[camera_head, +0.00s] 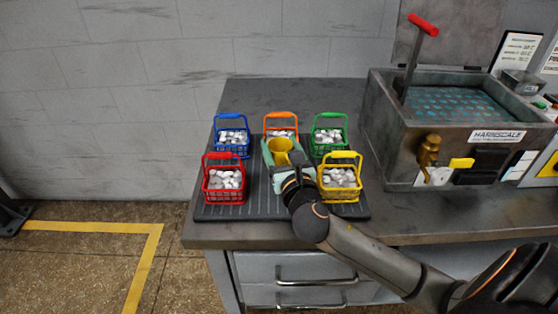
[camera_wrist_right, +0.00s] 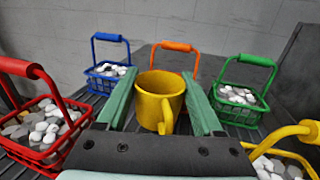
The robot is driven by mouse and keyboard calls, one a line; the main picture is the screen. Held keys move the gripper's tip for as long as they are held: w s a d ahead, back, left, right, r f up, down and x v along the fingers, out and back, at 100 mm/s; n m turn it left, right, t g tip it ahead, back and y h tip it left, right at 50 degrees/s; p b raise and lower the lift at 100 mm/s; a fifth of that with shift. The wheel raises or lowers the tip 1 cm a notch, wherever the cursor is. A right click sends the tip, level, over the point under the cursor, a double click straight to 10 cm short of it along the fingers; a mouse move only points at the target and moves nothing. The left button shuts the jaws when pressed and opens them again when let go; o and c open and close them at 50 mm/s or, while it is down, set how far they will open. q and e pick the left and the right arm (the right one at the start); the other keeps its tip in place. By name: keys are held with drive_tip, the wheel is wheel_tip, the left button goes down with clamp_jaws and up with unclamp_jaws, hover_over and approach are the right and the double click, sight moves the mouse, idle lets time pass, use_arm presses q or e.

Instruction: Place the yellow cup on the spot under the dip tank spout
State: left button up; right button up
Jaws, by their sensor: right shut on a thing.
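The yellow cup (camera_head: 280,147) is among the baskets on the dark ribbed mat (camera_head: 262,206). My right gripper (camera_head: 281,158) is shut on it. In the right wrist view, the cup (camera_wrist_right: 158,98) is upright between the two green fingers, its handle facing the camera. Its base is hidden, so I cannot tell whether it touches the mat. The dip tank (camera_head: 392,130) stands to the right on the bench, with a brass spout (camera_head: 429,150) and a yellow lever (camera_head: 462,163) on its front. I cannot clearly make out a spot under the spout. My left gripper is not in view.
Several baskets of pale pieces surround the cup: blue (camera_head: 231,137), orange (camera_head: 281,130), green (camera_head: 329,137), red (camera_head: 223,180) and yellow (camera_head: 341,178). Their raised handles stand close to my gripper. Bare bench (camera_head: 410,215) lies in front of the tank.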

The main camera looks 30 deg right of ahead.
sight(279, 159)
drive_tip(key=shift+w+f, duration=0.25)
drive_tip(key=shift+f, duration=0.1)
drive_tip(key=shift+f+b, duration=0.7)
drive_tip(key=shift+f, duration=0.9)
drive_tip(key=o, duration=1.5)
